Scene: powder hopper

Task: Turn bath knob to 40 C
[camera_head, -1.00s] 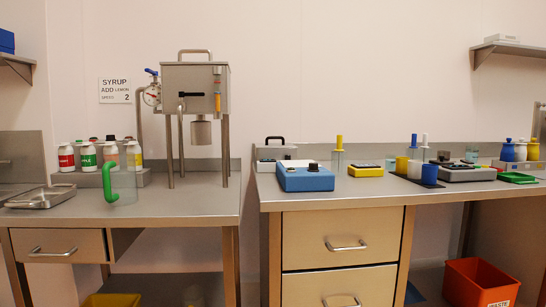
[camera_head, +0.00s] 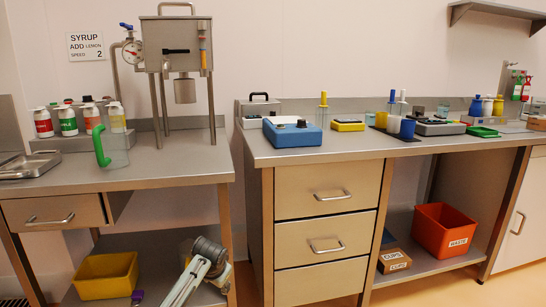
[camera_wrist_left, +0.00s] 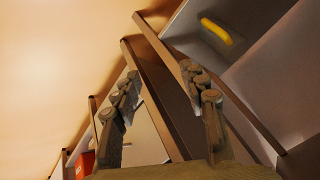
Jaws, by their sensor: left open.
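No readable label marks the bath or a 40 C setting at this size. A blue box (camera_head: 296,136) with a small dark knob (camera_head: 301,123) on top stands at the left end of the right bench. Behind it is a grey box (camera_head: 252,123) with a black handle. I cannot tell which one is the bath. My left arm (camera_head: 200,270) shows low in the head view, below bench height and well away from both boxes. In the left wrist view my left gripper (camera_wrist_left: 160,105) is open and empty, its fingers spread apart. My right gripper is not in view.
The right bench (camera_head: 350,143) carries a yellow box (camera_head: 348,125), cups and a grey device (camera_head: 437,127). The left bench (camera_head: 165,175) holds a steel hopper (camera_head: 172,42) and bottles. A gap separates the benches. An orange waste bin (camera_head: 442,232) stands below.

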